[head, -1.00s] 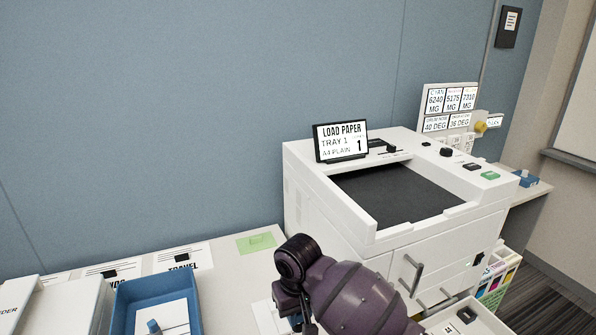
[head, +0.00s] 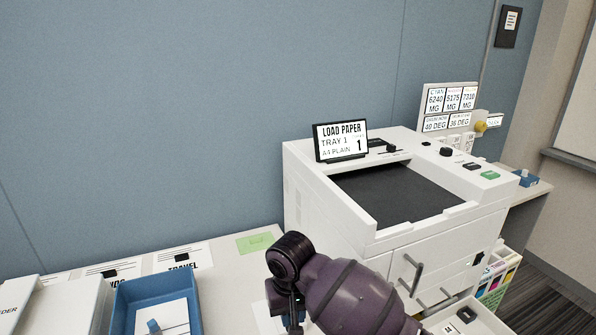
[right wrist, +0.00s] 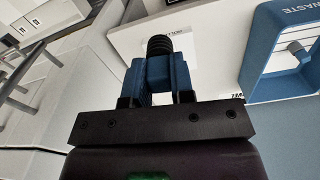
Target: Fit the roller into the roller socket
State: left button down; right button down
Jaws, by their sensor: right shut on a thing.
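In the right wrist view my right gripper (right wrist: 158,80) is shut on the roller (right wrist: 158,47). The roller has a black ribbed end that sticks out past the fingers, with a blue body between them. In the head view my right forearm and wrist cover the low middle, in front of the white printer (head: 300,190), and the gripper's fingers are mostly hidden. I cannot make out the roller socket in either view. My left gripper is not in view.
A blue tray (head: 118,305) with paper and a small blue part stands at the lower left, and a blue tray wall (right wrist: 255,50) marked WASTE shows in the right wrist view. A green note (head: 260,243) lies on the table. Printer handles (head: 411,272) stick out beside my arm.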

jog(key=s+d+r+m, duration=0.1)
jog(key=s+d+r, duration=0.1)
jog(key=d, duration=0.9)
jog(key=s+d+r+m, duration=0.2)
jog(key=d+r, duration=0.3)
jog(key=d, duration=0.6)
jog(key=shift+a, duration=0.1)
